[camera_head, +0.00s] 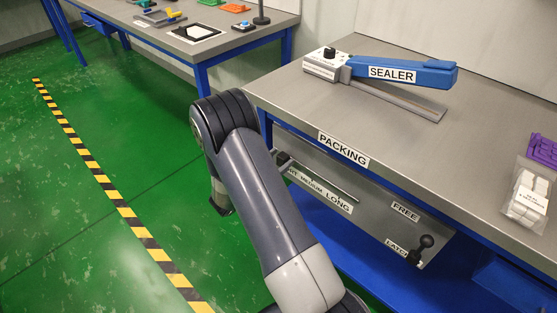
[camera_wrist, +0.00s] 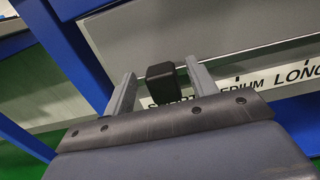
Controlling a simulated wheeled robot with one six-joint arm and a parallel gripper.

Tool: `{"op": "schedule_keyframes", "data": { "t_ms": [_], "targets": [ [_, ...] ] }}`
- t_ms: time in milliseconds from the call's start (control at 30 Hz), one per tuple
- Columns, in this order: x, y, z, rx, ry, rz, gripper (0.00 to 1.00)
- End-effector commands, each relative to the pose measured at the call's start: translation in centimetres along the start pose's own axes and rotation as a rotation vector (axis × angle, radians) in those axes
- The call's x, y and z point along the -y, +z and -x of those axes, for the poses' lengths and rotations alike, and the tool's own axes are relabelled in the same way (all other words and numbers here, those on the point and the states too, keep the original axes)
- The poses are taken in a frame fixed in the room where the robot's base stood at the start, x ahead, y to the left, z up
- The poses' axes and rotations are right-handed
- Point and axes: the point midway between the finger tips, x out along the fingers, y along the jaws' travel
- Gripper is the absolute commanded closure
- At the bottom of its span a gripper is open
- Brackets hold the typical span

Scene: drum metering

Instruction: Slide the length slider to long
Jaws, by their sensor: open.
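The length slider's black knob (camera_wrist: 160,84) stands between the two fingers of my open gripper (camera_wrist: 158,72) in the wrist view. The knob is at the SHORT end of the scale label (camera_wrist: 240,88), which reads on to MEDIUM and LONG towards the right. In the head view the knob (camera_head: 283,158) sits at the left end of its slot (camera_head: 325,179), on the panel under the packing bench. My arm hides the gripper there.
The packing bench (camera_head: 300,95) overhangs the panel, with a blue leg beside the slider. A black latch knob (camera_head: 427,241) stands at the panel's right, near FREE and LATCH labels. A blue-handled sealer (camera_head: 400,72) is on the bench top. The slot right of the knob looks clear.

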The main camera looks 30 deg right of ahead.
Motion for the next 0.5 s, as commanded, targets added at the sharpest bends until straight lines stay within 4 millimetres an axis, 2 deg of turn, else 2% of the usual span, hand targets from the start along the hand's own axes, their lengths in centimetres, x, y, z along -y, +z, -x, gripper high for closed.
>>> {"op": "schedule_keyframes", "data": {
  "t_ms": [300,500],
  "targets": [
    [-0.01,-0.01,-0.32,0.000,0.000,0.000,0.45],
    [-0.01,-0.01,-0.30,0.000,0.000,0.000,0.61]
  ]
}}
